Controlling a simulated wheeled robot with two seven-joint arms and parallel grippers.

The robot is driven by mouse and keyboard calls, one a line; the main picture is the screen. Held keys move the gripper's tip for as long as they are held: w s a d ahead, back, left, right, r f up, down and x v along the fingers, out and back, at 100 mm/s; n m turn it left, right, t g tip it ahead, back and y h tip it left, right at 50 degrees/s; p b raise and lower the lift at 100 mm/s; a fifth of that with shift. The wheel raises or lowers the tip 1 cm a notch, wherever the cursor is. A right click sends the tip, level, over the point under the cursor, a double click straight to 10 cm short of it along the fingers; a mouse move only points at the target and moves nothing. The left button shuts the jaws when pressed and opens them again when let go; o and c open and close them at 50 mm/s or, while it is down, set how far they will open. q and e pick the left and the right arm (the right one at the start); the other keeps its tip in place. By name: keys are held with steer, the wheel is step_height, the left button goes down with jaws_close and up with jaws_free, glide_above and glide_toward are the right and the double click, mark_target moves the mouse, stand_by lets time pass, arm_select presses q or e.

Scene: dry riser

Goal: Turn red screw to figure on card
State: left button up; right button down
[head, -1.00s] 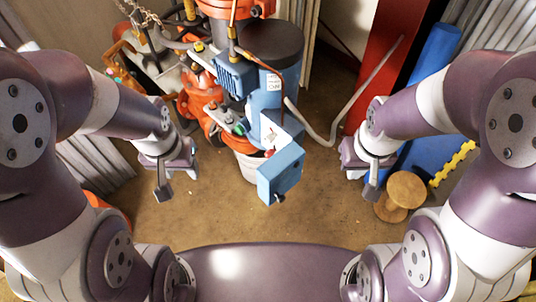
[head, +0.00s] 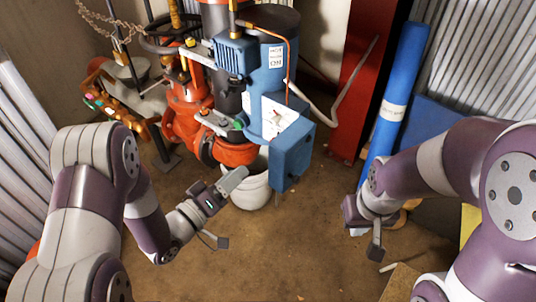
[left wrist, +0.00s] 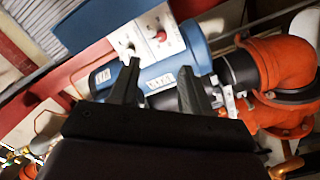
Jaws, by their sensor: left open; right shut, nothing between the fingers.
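The red screw (left wrist: 161,36) shows in the left wrist view as a small red knob on a white panel (left wrist: 157,40) of the blue machine. A pale knob (left wrist: 128,51) sits left of it. In the head view the panel (head: 280,118) faces up, and the screw is too small to make out surely. A white printed card (head: 275,55) is on the blue cylinder; its figure is not readable. My left gripper (head: 230,210) is open and empty, in front of the machine and apart from it. My right gripper (head: 376,240) is shut and empty at the right.
A blue box (head: 292,157) juts out from the machine's front, near my left gripper. A white bucket (head: 251,188) stands below. Orange pipework (head: 187,110) is at the left. A red post (head: 362,75) and blue roll (head: 396,100) stand right. The middle floor is clear.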

arm_select(q)
steer(key=x, duration=1.2)
steer(key=shift+w+d, duration=0.15)
steer(key=shift+w, duration=0.1)
steer(key=shift+f, duration=0.1)
jaws_close()
